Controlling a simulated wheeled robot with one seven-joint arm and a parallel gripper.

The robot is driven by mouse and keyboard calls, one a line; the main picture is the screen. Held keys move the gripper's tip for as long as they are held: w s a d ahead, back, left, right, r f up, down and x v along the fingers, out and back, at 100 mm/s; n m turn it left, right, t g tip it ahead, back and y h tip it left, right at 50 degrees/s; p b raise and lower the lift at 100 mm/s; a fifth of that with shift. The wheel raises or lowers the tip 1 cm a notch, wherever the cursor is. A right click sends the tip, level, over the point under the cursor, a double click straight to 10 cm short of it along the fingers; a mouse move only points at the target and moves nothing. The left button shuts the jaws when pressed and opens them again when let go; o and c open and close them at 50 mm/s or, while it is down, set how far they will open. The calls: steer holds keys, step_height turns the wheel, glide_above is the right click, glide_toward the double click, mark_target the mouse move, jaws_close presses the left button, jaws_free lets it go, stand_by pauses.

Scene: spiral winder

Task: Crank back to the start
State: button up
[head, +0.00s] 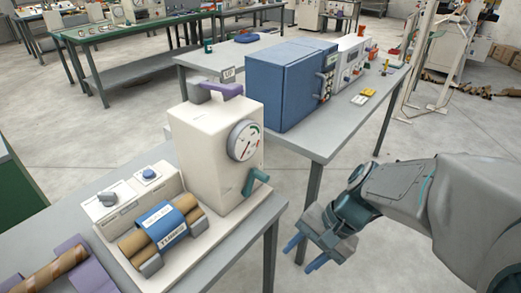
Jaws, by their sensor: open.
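The winder (205,145) is a cream upright housing on a base plate at the table's right end. A round dial (243,140) is on its right face, its needle visible. A teal crank (255,183) sits low on that same face, below the dial. Brown tubes (160,232) with a blue labelled wrap lie in a cradle in front of the housing. A purple lever (226,90) is on top. My gripper (304,254) is open and empty, with blue fingertips, right of and lower in the picture than the crank, clear of the table.
A control box (125,197) with a knob and a blue button stands left of the winder. Another brown roll (45,273) lies in purple supports at lower left. A blue cabinet (288,85) stands on the table behind. Open floor lies between the tables.

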steer(key=w+a+f+m+y, duration=0.1)
steer(key=w+a+m+y, duration=0.2)
steer(key=m+y, duration=0.15)
steer(key=m+t+y+b, duration=0.3)
steer(key=m+t+y, duration=0.1)
steer(key=m+t, duration=0.95)
glide_toward(267, 179)
steer(key=shift+m+g, duration=0.75)
steer(key=shift+m, duration=0.05)
steer(key=x, duration=0.7)
steer(key=p+x, duration=0.1)
steer(key=x, duration=0.3)
steer(key=shift+w+r, duration=0.25)
steer(key=shift+w, duration=0.25)
